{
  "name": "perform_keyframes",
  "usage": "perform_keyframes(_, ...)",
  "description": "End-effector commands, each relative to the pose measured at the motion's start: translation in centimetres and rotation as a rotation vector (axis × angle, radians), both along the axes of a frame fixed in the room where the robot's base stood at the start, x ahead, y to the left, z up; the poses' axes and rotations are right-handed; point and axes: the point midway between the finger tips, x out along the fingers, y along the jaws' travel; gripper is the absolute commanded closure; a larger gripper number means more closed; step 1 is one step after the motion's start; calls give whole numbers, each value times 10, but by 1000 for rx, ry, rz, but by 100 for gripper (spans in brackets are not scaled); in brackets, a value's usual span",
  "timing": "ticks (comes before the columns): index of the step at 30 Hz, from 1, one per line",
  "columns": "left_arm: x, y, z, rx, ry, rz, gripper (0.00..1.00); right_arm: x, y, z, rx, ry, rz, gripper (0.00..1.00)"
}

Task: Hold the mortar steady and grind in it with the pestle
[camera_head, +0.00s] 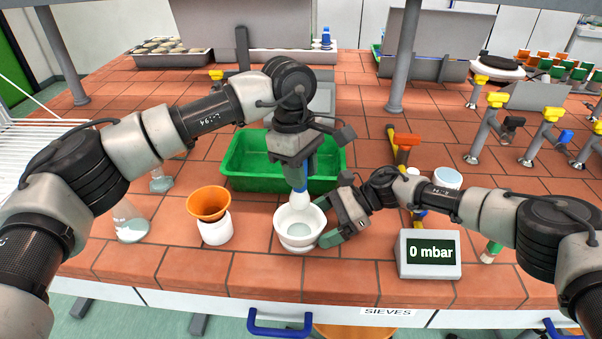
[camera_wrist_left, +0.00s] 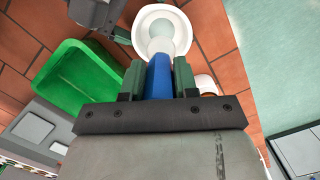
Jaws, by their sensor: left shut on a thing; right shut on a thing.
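The white mortar (camera_head: 297,240) stands upright near the front of the tiled bench. It also shows in the left wrist view (camera_wrist_left: 183,22). My right gripper (camera_head: 330,234) is shut on the mortar's right side. My left gripper (camera_head: 298,170) is above the mortar, shut on the pestle (camera_head: 299,200). In the left wrist view, the pestle's blue handle (camera_wrist_left: 159,78) sits between the fingers and its pale end reaches over the bowl. The pestle points down into the mortar's opening. I cannot tell whether its tip touches the bowl's bottom.
A green tray (camera_head: 240,178) lies just behind the mortar. An orange funnel (camera_head: 208,203) on a white container and a glass flask (camera_head: 130,222) stand to the left. A pressure display (camera_head: 430,254) reading 0 mbar stands to the right. Taps line the back right.

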Motion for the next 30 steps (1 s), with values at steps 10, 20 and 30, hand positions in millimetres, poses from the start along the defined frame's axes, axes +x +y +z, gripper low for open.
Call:
perform_keyframes(10,0,0,0,0,-1,0,100,0,0,1,1,0,-1,12)
perform_keyframes(20,0,0,0,-1,-1,-1,100,1,-1,1,0,0,-1,0)
perform_keyframes(30,0,0,0,-1,-1,-1,100,16,-47,27,2,-2,-4,0)
